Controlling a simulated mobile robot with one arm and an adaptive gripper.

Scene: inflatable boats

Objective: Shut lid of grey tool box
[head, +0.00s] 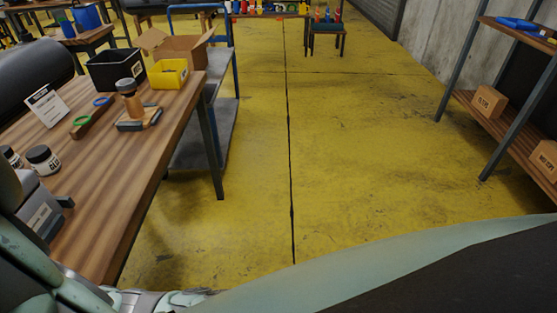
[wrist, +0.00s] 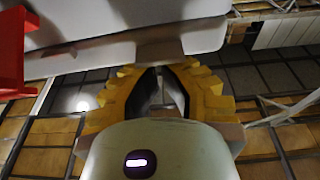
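The grey tool box (head: 40,212) stands on the near left of the wooden table, at the left edge of the head view. It has a pale label on its front and a dark piece sticking out at its right side. Parts of my own arm hide much of it, so I cannot tell how its lid stands. In the wrist view, my gripper (wrist: 160,72) has yellow fingers converging near a large smooth grey surface (wrist: 100,50) with a tab. That looks like part of the tool box. Contact and the gap at the fingertips are unclear.
The wooden table (head: 125,150) also holds jars (head: 42,158), a black bin (head: 115,68), a yellow bin (head: 168,73) and a wooden-handled tool (head: 135,105). A blue cart (head: 215,125) stands behind. A red thing (wrist: 10,60) is at the wrist view's left. The yellow floor (head: 370,150) is clear.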

